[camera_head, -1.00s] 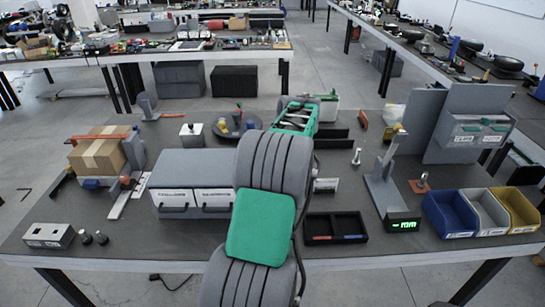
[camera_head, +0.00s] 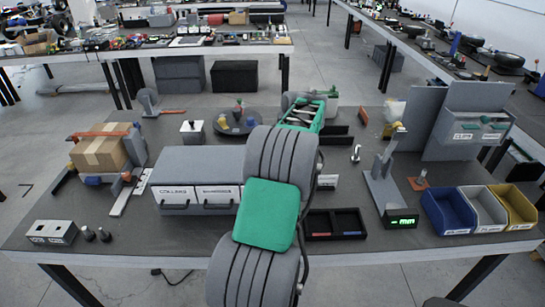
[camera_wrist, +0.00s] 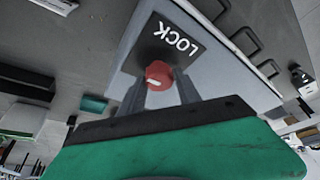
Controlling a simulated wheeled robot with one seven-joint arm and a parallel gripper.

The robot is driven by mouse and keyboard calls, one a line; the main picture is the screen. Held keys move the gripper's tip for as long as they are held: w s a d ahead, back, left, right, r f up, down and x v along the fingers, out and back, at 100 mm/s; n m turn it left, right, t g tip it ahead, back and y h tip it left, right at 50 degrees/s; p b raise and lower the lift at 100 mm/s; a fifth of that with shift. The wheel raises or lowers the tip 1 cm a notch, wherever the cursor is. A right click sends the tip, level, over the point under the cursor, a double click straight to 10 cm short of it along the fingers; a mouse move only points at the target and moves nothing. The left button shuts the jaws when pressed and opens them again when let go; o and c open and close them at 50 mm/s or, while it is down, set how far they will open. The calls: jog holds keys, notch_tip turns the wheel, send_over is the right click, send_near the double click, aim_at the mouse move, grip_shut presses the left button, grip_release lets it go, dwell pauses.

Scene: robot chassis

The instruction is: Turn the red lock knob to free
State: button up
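The red lock knob (camera_wrist: 158,74) shows in the wrist view, with a short white mark on its face. It stands on a light grey face beside a dark plate with the word LOCK (camera_wrist: 176,38), which appears upside down. My gripper (camera_wrist: 160,80) has its two grey fingers at the knob, one to each side. The finger gap looks about as wide as the knob, and I cannot tell whether the fingers touch it. In the head view the knob and gripper are hidden behind my arm.
A grey cabinet (camera_head: 196,163) with labelled, handled drawers stands left of my arm. A black tray (camera_head: 335,225) and a stand with a green display (camera_head: 402,222) are to the right. Blue, grey and yellow bins (camera_head: 447,212) sit at the table's right edge.

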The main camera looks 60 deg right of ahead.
jog(key=shift+o, duration=1.4)
jog(key=shift+s+f, duration=0.1)
jog(key=shift+f, duration=0.05)
jog(key=v, duration=0.8)
